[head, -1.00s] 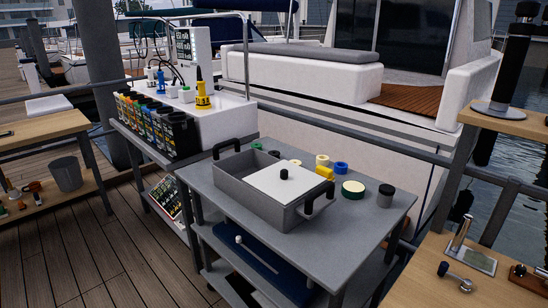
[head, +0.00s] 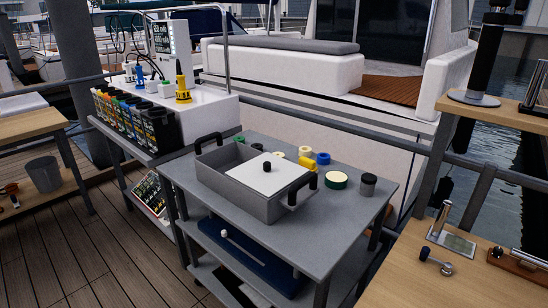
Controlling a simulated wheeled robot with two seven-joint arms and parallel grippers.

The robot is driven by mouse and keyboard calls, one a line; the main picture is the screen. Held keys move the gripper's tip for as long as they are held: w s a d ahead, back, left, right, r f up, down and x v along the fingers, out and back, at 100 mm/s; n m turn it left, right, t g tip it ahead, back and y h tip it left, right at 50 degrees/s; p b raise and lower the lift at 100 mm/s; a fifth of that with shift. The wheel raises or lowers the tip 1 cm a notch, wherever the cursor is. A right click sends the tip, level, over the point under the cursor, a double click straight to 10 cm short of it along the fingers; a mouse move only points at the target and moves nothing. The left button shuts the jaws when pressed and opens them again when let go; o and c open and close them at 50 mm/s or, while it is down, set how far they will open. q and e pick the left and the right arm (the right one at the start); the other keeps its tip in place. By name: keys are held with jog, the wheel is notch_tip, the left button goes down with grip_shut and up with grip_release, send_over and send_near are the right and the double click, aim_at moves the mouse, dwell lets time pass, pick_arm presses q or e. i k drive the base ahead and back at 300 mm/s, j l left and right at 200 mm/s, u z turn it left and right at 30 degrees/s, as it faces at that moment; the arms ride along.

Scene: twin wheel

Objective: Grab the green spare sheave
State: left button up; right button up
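Neither of my grippers is in view.
The grey box (head: 245,198) with black handles and a white lid stands on the cart. Cream rolls (head: 305,152), a blue roll (head: 323,158), a yellow piece (head: 306,164) and a dark grey jar (head: 368,184) stand near the disc. A wooden bench (head: 440,280) is at right.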

aim_at(239, 139)
jog(key=i+j, duration=0.1)
jog(key=j, duration=0.3)
jog(key=i+j, duration=0.1)
jog(key=j, duration=0.25)
jog(key=i+j, duration=0.15)
jog(key=j, duration=0.25)
jog(key=i+j+u, duration=0.1)
jog(key=j, duration=0.25)
